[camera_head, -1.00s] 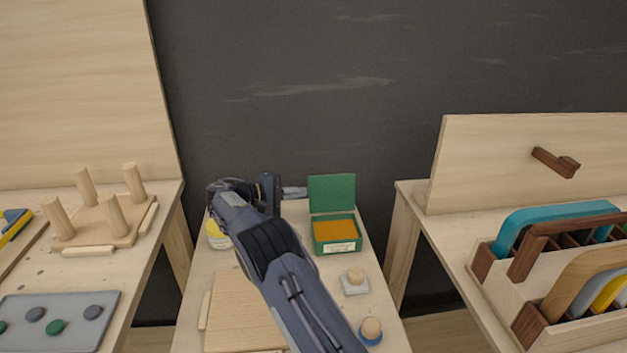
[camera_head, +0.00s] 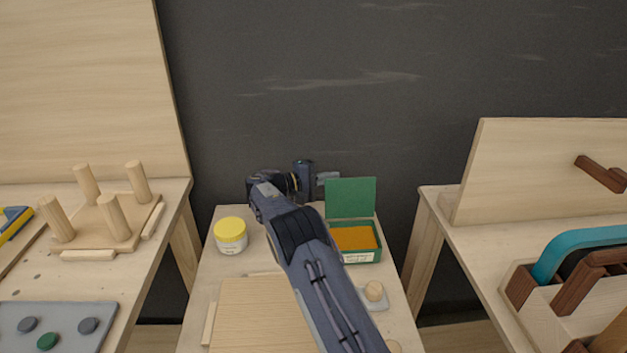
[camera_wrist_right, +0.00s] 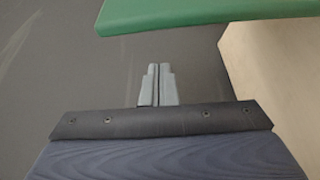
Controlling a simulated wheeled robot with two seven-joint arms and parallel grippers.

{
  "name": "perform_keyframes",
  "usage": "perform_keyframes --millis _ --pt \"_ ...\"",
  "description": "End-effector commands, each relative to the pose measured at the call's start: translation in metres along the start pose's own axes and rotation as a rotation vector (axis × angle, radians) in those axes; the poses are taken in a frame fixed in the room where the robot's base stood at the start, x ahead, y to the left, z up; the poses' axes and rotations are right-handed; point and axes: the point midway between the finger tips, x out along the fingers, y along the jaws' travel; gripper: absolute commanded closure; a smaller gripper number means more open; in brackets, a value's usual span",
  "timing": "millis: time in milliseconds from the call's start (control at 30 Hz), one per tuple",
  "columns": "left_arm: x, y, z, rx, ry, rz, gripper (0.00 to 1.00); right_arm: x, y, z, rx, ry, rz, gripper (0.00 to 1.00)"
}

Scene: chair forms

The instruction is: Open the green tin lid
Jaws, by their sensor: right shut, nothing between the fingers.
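The green tin (camera_head: 379,254) stands on the middle table with orange contents showing inside. Its green lid (camera_head: 351,197) stands upright at the back of the tin, open. My right gripper (camera_head: 328,178) is just left of the lid's upper edge, apart from it in the head view, shut and empty. In the right wrist view, the shut fingers (camera_wrist_right: 157,84) point at the dark wall, and the lid (camera_wrist_right: 200,12) crosses the top. My left gripper is not in view.
A yellow-lidded jar (camera_head: 230,236) stands left of my right arm. A wooden board (camera_head: 250,310) lies in front. A knobbed block (camera_head: 374,292) sits near the tin. Side tables hold a peg board (camera_head: 108,222) and a rack (camera_head: 540,300).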

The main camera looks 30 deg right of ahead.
Motion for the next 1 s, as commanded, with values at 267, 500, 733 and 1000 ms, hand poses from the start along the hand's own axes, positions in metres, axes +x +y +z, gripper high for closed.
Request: perform_keyframes --millis 267,500,733,1000 --pt "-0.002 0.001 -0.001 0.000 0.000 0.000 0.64 0.006 0.001 0.022 -0.002 0.001 -0.002 1.00" --pt "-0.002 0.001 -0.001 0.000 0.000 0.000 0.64 0.001 0.001 0.036 0.000 0.001 0.000 1.00" --pt "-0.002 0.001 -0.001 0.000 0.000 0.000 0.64 0.000 0.000 0.038 0.000 0.001 0.000 1.00" --pt "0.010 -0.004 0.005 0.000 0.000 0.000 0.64 -0.002 -0.002 0.040 0.041 0.002 0.017 1.00"
